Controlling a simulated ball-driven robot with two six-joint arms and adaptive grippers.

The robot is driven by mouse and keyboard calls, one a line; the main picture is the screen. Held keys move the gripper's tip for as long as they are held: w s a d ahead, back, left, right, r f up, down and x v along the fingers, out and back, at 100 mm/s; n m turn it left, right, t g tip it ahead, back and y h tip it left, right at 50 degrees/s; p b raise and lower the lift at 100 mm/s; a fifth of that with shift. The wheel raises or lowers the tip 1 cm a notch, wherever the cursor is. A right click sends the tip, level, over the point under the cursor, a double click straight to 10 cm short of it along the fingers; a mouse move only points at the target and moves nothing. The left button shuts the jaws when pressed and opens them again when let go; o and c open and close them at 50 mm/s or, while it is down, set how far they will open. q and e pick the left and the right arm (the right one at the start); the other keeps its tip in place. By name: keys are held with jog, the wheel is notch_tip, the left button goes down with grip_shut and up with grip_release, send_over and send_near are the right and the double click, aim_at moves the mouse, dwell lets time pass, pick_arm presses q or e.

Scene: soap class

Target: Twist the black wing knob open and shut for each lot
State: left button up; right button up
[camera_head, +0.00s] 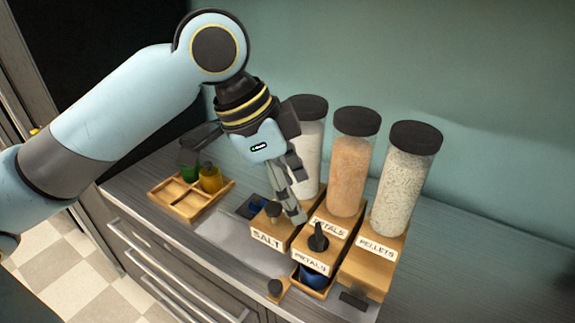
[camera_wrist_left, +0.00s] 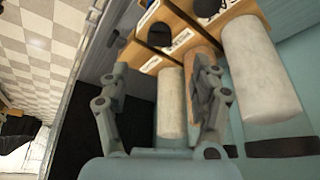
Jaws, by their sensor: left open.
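A black wing knob (camera_head: 318,238) sticks up from the front of the wooden dispenser labelled PETALS (camera_head: 308,262); a dark knob (camera_wrist_left: 160,35) also shows in the left wrist view. The salt dispenser (camera_head: 266,237) stands to its left and the pellets dispenser (camera_head: 368,267) to its right. My left gripper (camera_head: 295,200) is open and points down by the salt jar, behind the salt dispenser's front knob. In the left wrist view its fingers (camera_wrist_left: 160,85) straddle a pale jar in the picture; contact cannot be told. My right gripper is out of view.
Three tall black-lidded jars stand on the dispensers: white (camera_head: 310,140), orange (camera_head: 349,170) and speckled pale (camera_head: 405,185). A blue cup (camera_head: 313,278) sits under the petals dispenser. A wooden tray (camera_head: 180,208) holds green and yellow containers. The counter's right end is clear.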

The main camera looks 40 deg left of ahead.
pick_arm(q)
jog(key=shift+v, duration=1.05)
jog(key=shift+v, duration=2.05)
